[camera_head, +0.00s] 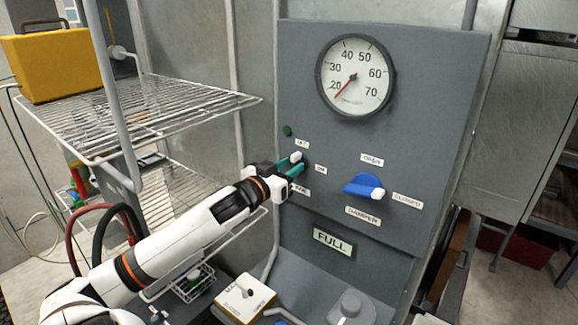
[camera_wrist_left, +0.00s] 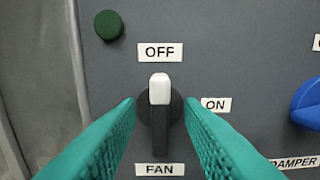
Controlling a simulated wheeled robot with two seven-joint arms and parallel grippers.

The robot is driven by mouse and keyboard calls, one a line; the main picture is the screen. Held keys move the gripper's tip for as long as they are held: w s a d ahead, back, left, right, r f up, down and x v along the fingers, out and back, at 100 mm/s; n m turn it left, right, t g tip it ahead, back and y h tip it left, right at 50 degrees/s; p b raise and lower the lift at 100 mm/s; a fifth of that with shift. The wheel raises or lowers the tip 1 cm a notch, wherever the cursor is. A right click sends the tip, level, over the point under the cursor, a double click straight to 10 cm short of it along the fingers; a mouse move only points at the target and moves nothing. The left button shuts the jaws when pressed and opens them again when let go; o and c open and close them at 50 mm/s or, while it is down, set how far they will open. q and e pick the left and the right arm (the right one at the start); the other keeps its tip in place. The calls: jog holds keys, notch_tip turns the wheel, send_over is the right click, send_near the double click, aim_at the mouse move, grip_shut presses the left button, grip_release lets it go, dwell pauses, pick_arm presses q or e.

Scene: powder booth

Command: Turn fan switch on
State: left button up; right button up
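The fan switch (camera_wrist_left: 160,100) is a dark lever with a white tip on a round black base, between the labels OFF (camera_wrist_left: 160,52) above and FAN below. Its white tip points up at OFF; the ON label (camera_wrist_left: 216,105) is to its right. In the head view the switch's white tip (camera_head: 296,156) shows at the panel's left side. My left gripper (camera_head: 291,168) is at the switch, its teal fingers open on either side of the lever, with gaps visible in the wrist view. My right gripper is not in view.
A dark green round lamp (camera_wrist_left: 108,25) sits up and left of the switch. A blue damper knob (camera_head: 363,186) is to the right, with a gauge (camera_head: 355,76) above and a FULL display (camera_head: 332,241) below. A wire shelf (camera_head: 150,115) stands left of the panel.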

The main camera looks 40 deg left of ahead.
pick_arm(q)
jog(key=shift+w, duration=0.2)
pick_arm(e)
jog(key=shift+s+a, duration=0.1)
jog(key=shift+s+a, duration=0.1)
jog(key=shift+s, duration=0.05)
pick_arm(q)
grip_shut()
